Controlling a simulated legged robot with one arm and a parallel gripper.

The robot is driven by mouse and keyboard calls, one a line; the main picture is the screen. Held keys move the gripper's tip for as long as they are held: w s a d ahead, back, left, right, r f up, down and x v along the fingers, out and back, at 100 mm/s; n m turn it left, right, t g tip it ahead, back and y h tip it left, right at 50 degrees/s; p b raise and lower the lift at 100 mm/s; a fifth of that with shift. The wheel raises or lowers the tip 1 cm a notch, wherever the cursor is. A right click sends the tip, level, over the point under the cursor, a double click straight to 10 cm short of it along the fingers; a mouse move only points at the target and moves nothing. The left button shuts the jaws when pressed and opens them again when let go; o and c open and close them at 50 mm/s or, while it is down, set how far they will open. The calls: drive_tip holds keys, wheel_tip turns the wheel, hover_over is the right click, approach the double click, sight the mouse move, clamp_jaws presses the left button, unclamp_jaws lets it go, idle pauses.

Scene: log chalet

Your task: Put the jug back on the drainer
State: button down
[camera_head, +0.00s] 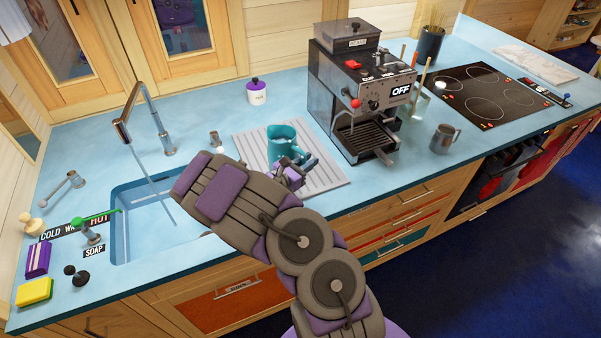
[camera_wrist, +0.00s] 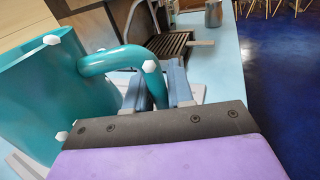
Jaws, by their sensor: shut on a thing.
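The teal jug (camera_head: 283,140) is over the grey ribbed drainer (camera_head: 256,146), between the sink and the coffee machine. It looks upright in the head view; I cannot tell whether its base touches the drainer. In the wrist view the jug (camera_wrist: 40,95) fills the left side, with its curved handle (camera_wrist: 112,58) reaching toward my gripper. My gripper (camera_head: 297,165) is at the jug's right front side. In the wrist view its blue-grey fingers (camera_wrist: 160,88) are shut on the jug's handle. The drainer is partly hidden behind my arm and the jug.
The black and steel coffee machine (camera_head: 350,90) stands close to the drainer's right. A metal mug (camera_head: 444,138) is beyond it. The sink (camera_head: 125,225) with its tall tap (camera_head: 150,115) is at left. A small steel cup (camera_head: 214,139) and a white lidded pot (camera_head: 257,95) stand behind.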

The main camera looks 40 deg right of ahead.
drive_tip(key=d+f, duration=0.1)
drive_tip(key=w+d+f, duration=0.1)
drive_tip(key=w+d+f+b, duration=0.1)
drive_tip(key=shift+d+f, duration=0.35)
idle(0.3)
drive_tip(key=c, duration=1)
unclamp_jaws()
drive_tip(key=shift+a, duration=0.1)
